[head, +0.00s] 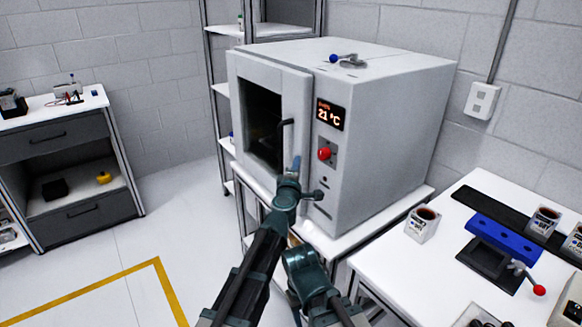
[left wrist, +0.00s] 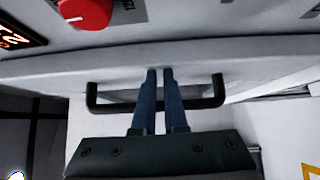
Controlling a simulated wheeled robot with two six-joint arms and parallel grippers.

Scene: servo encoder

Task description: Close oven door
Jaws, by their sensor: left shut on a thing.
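The grey oven (head: 375,130) stands on a white stand and its door (head: 296,92) has a dark window. The door looks shut or almost shut; I cannot tell whether a small gap is left. The black bar handle (head: 287,128) is on the door's right side.
A red knob (head: 325,153) and a temperature display (head: 330,114) are on the oven's front panel. A white table (head: 385,268) at the right bears cups (head: 422,224) and a blue clamp-like fixture (head: 505,234). A drawer cabinet (head: 60,145) stands left; the floor between is clear.

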